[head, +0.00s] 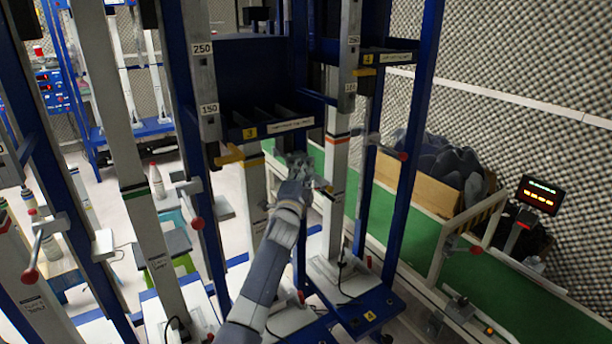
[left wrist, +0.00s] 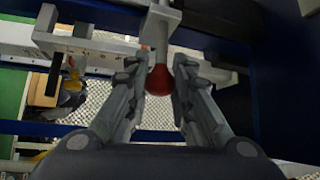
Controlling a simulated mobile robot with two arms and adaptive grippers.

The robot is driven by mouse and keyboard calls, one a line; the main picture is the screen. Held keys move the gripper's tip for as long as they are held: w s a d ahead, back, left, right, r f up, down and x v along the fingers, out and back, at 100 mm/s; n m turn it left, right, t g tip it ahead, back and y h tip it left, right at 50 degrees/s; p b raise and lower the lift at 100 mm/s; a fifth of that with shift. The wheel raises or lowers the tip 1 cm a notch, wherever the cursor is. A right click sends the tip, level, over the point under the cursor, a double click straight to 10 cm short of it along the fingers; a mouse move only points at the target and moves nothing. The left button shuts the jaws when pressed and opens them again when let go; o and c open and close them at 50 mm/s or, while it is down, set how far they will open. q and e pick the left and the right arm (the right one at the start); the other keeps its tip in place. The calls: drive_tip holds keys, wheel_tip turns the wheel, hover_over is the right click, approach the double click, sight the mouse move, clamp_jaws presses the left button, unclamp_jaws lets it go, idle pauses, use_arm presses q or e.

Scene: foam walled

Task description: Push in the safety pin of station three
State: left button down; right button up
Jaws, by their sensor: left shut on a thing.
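Station three carries a yellow "3" label (head: 249,132) on its dark blue shelf in the head view. My left gripper (head: 300,165) is just right of and below that label, near a pale upright with a red band. In the left wrist view my left gripper (left wrist: 160,70) has a finger on each side of a red ball knob (left wrist: 159,82) and is shut on it. The knob sits at the end of a short grey stem below a grey block (left wrist: 160,22). In the head view my gripper hides this knob. My right gripper is in neither view.
Other stations have red-knobbed levers, at left (head: 196,223) and right (head: 403,156). Blue posts (head: 408,150) and pale uprights (head: 105,110) stand close around my left arm. A green conveyor (head: 400,232) and a lit display (head: 540,194) are at right.

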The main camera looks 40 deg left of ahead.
use_arm(q)
drive_tip(key=shift+r, duration=0.1)
drive_tip(key=c, duration=1.4)
unclamp_jaws()
drive_tip(key=shift+a, duration=0.15)
drive_tip(key=v, duration=1.2)
